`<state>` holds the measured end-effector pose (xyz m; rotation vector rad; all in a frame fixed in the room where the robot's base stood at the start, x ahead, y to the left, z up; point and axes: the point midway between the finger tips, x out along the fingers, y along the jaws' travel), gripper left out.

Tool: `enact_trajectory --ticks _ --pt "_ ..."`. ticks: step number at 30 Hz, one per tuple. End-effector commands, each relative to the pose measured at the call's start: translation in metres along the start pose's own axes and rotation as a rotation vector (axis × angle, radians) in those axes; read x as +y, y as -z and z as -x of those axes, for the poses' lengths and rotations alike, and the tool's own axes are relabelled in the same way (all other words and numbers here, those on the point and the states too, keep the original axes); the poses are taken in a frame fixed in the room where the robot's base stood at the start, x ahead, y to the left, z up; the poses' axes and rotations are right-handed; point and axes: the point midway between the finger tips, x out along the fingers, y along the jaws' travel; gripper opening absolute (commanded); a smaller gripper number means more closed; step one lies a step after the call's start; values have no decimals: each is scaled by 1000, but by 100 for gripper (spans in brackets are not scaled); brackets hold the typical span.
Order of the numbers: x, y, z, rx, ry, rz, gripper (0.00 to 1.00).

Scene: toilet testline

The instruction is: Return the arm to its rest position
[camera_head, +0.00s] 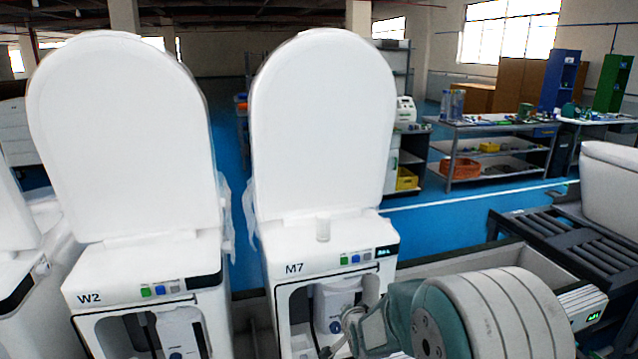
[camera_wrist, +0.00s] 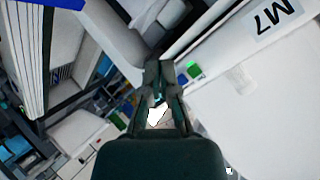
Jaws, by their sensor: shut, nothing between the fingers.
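My gripper (camera_wrist: 160,72) is shut and empty in the wrist view, with its dark fingertips together. A white unit labelled M7 (camera_wrist: 275,18) lies beyond and to the right of the fingers, tilted in that view. In the head view my arm (camera_head: 490,315) fills the lower right, in front of the M7 unit's right side. The M7 unit (camera_head: 325,237) stands upright with its white lid (camera_head: 325,125) raised. The exact fingertips are hard to make out in the head view.
A W2 unit (camera_head: 145,270) with raised lid stands left of M7. A dark slatted rack (camera_head: 560,245) with a white tank (camera_head: 608,185) is at the right. Shelving tables (camera_head: 490,125) stand farther back. Blue floor (camera_head: 435,230) between is clear.

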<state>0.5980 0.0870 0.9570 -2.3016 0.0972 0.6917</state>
Motion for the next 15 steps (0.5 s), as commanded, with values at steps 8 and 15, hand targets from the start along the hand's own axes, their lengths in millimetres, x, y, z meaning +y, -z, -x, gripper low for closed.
enact_trajectory --ticks 8,15 --pt "-8 35 95 -78 -107 180 0" --pt "1 42 180 -170 -189 330 0"
